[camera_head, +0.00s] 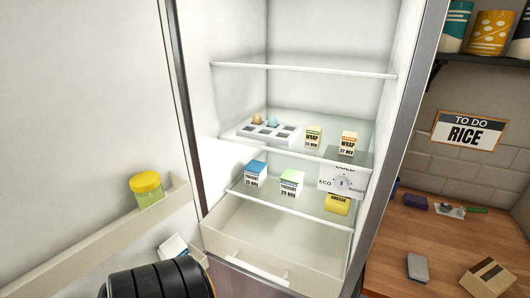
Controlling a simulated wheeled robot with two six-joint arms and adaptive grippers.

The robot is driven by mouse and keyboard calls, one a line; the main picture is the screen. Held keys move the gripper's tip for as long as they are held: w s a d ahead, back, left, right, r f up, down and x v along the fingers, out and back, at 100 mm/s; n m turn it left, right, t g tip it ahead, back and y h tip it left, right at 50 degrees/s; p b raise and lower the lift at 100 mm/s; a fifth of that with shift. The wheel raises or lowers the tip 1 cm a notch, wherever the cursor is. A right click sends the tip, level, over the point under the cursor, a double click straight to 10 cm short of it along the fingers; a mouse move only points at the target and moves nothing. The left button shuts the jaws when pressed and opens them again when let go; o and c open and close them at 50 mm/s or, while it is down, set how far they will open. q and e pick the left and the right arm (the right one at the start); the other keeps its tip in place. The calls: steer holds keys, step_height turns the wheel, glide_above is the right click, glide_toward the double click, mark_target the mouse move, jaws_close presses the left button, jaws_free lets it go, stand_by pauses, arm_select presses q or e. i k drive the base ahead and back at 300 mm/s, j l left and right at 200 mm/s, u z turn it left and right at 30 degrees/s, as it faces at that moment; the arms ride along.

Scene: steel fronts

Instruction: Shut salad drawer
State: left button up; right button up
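The salad drawer (285,233) is a pale, cream bin at the bottom of the open fridge. It is pulled out toward me, and its inside looks empty. Its light bar handle (257,268) shows on the front panel, low in the view. A black rounded part of my own arm comes up from the bottom edge, left of the drawer front. Neither of my grippers shows in this view, so their fingers cannot be seen.
The fridge door stands open at left, its bin (100,245) holding a yellow-lidded jar (146,189). A wooden counter (420,235) with small items is at right.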

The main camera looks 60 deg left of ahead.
mark_target(309, 257)
steer(key=u, duration=1.75)
